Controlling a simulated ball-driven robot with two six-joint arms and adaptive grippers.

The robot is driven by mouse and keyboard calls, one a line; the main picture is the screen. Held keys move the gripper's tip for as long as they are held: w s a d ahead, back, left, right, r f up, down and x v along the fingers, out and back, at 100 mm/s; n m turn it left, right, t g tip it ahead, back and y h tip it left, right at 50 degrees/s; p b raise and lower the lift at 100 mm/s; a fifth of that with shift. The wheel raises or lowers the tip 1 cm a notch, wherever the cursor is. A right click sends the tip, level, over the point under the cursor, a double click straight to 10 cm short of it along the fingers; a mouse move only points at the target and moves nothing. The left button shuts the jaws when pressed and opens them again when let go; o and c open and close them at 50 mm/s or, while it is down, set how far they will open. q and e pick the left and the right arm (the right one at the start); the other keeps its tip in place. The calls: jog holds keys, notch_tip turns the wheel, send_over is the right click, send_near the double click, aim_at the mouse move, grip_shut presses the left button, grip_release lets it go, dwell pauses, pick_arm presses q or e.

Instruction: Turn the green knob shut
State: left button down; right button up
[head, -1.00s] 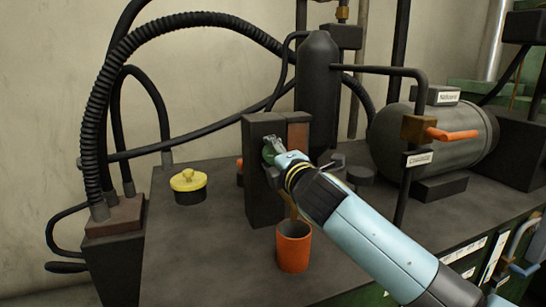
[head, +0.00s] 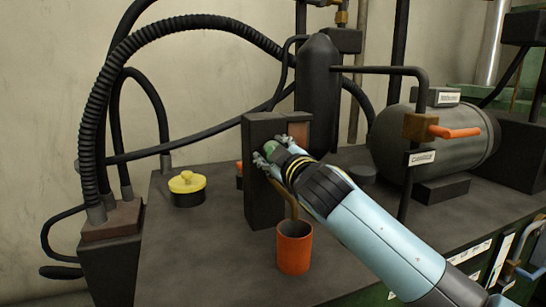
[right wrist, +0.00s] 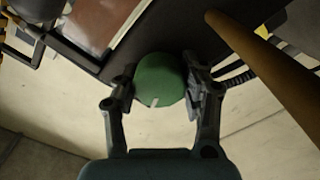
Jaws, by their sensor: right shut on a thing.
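The green knob (right wrist: 160,80) sits on the front of a dark upright block (head: 262,200). In the right wrist view it shows as a round green disc with a short pale mark near its lower edge. My right gripper (right wrist: 160,92) is shut on the knob, one finger on each side. In the head view the right gripper (head: 271,151) covers most of the knob, and only a little green (head: 270,147) shows. My left gripper is in neither view.
An orange cup (head: 294,250) stands below a brown spout (head: 291,203). A yellow-capped black pot (head: 188,189) stands to the left. A grey tank (head: 425,145) with an orange-handled valve (head: 452,132) is at the right. Black hoses run behind.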

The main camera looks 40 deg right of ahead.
jog(key=shift+f+m+b, duration=0.15)
jog(key=shift+m+b, duration=0.45)
jog(key=shift+m, duration=1.7)
jog(key=o, duration=1.2)
jog(key=v, duration=1.2)
